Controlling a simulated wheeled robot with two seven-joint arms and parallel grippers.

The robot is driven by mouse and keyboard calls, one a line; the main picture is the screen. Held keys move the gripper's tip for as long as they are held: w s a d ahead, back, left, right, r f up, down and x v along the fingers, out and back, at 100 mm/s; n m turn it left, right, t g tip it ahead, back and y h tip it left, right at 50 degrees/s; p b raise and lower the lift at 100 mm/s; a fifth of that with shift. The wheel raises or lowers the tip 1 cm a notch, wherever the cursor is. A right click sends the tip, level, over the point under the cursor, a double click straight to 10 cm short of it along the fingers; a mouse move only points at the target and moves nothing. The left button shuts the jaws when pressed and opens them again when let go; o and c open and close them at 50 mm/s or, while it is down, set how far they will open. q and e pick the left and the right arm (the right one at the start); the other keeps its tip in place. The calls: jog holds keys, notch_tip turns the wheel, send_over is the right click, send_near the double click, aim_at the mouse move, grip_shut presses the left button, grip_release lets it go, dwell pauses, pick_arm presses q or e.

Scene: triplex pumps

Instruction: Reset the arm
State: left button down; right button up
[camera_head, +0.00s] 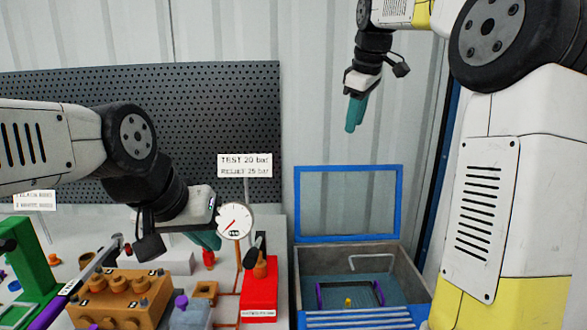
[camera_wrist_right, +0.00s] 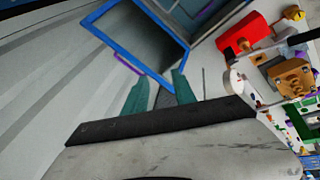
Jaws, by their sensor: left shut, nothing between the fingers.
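My left gripper (camera_head: 206,239) has teal fingers and hangs over the bench beside the round white pressure gauge (camera_head: 235,221). Its fingers are shut with nothing between them, and its wrist partly covers the view behind it. My right gripper (camera_head: 354,114) hangs high in the air in front of the wall, above the blue-framed lid, pointing down. In the right wrist view its two teal fingers (camera_wrist_right: 160,94) stand apart with nothing between them.
A grey crate (camera_head: 403,268) with a raised blue-framed lid (camera_head: 299,203) stands right of the bench. A red block (camera_head: 259,290), an orange-brown pump block (camera_head: 115,305) and a green press (camera_head: 25,260) crowd the bench. A perforated panel (camera_head: 230,110) stands behind.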

jog(key=s+f+m+t, duration=0.1)
jog(key=s+f+m, duration=0.4)
jog(key=s, duration=0.9)
jog(key=s+a+f+m+y, duration=0.1)
jog(key=s+f+m, duration=0.4)
jog(key=s+f, duration=0.5)
jog(key=s, duration=0.4)
jog(key=shift+s+a+m+t+y, duration=0.15)
jog(key=shift+s+m+t+y, duration=0.15)
jog(key=shift+s+t, duration=0.1)
jog(key=shift+f, duration=0.1)
